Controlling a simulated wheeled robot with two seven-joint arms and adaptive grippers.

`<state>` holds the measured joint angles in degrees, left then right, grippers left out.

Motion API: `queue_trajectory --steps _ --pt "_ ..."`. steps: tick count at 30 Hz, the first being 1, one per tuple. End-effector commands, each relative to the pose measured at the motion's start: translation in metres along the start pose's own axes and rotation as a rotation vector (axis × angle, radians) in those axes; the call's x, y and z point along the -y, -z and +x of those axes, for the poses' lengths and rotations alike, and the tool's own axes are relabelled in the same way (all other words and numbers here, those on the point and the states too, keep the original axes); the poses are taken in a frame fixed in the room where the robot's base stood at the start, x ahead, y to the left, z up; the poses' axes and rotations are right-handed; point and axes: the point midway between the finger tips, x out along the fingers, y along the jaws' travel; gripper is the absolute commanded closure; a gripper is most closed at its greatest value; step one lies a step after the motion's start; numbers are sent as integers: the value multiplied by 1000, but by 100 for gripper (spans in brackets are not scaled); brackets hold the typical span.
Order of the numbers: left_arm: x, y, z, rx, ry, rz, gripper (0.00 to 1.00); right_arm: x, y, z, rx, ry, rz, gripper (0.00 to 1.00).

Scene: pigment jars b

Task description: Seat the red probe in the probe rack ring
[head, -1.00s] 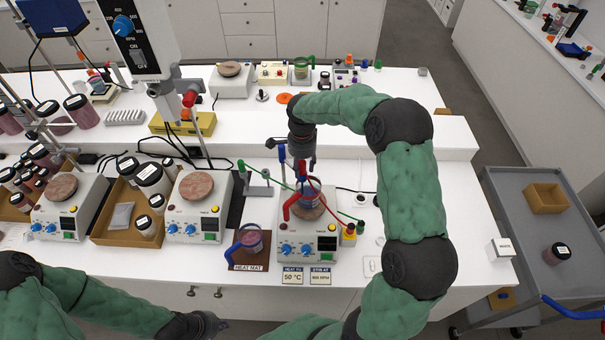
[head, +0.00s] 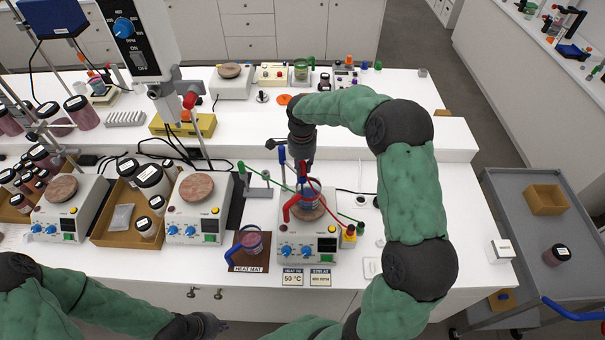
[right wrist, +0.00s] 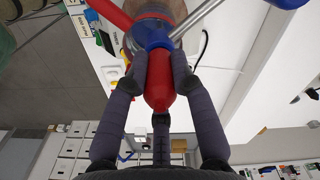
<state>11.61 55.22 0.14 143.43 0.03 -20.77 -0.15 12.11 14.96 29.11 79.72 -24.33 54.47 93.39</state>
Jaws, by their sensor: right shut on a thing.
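My right gripper (head: 302,166) is above the right-hand hotplate (head: 307,250). In the right wrist view its fingers (right wrist: 159,80) are closed on the red handle of the red probe (right wrist: 158,95). A blue ring (right wrist: 152,36) with a metal rod sits right beyond the handle; I cannot tell whether the probe is seated in it. In the head view the red probe (head: 303,171) stands over a vessel with a red handle (head: 290,206) on the hotplate. My left gripper (head: 208,325) is low at the front edge, its fingertips unclear.
A grey stand (head: 258,193) is left of the hotplate, with a green rod crossing to the right. The bench's right end is mostly clear.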

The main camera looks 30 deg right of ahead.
Motion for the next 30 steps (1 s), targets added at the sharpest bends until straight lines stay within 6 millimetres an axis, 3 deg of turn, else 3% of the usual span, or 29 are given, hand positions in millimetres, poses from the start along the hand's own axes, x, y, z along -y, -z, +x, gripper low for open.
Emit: queue_trajectory --steps 30 --pt "-2 0 -4 0 0 0 100 0 0 -13 0 2 0 100"
